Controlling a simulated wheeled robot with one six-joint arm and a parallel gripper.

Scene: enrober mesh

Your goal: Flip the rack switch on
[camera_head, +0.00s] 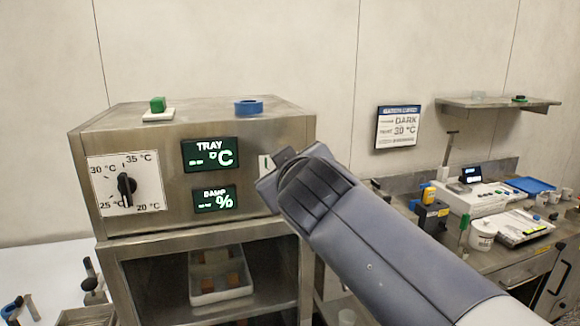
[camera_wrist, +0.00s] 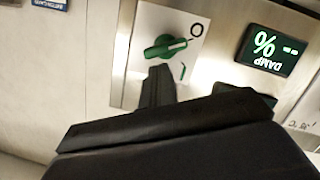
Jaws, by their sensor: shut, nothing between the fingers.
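The rack switch is a green rotary knob (camera_wrist: 165,47) on a white plate (camera_wrist: 150,22) marked O and I, seen in the wrist view. A white line on the knob points right, between the two marks and a little toward the O. My gripper (camera_wrist: 158,75) is shut and empty, its fingertips just below the knob in the picture; I cannot tell if they touch it. In the head view my gripper (camera_head: 284,156) is in front of the right end of the rack's front panel (camera_head: 170,215). It hides the knob there; only a sliver of the plate (camera_head: 265,163) shows.
The panel carries a temperature dial (camera_head: 126,188), a TRAY display (camera_head: 210,154) and a DAMP display (camera_head: 215,198), both lit. A white tray (camera_head: 222,294) stands inside below. A cluttered bench (camera_head: 470,253) stands at right.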

